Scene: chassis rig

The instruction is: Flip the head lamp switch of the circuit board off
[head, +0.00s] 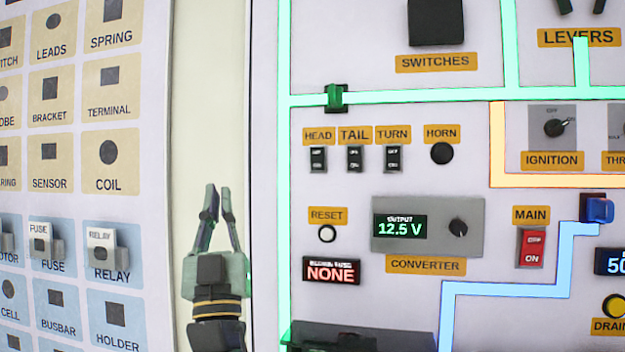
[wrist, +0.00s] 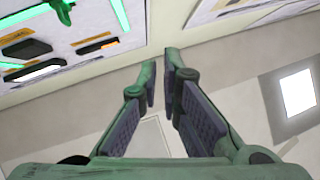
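The head lamp switch (head: 318,159) is a small black rocker under the yellow HEAD label (head: 318,135) on the white circuit board (head: 380,70). Which way the rocker is tipped is too small to tell. My gripper (head: 217,190) is in front of the pale strip left of the board, below and left of the switch and apart from it. Its fingers point up, with a narrow gap between the tips and nothing held. The wrist view also shows my gripper (wrist: 160,68) empty, with the pads apart. The head switch cannot be made out there.
The TAIL switch (head: 355,158) and TURN switch (head: 393,158) stand close right of HEAD, then the HORN button (head: 442,153). A green clip (head: 336,97) sticks out above. The RESET button (head: 327,233) is below. A labelled parts panel (head: 80,200) stands at the left.

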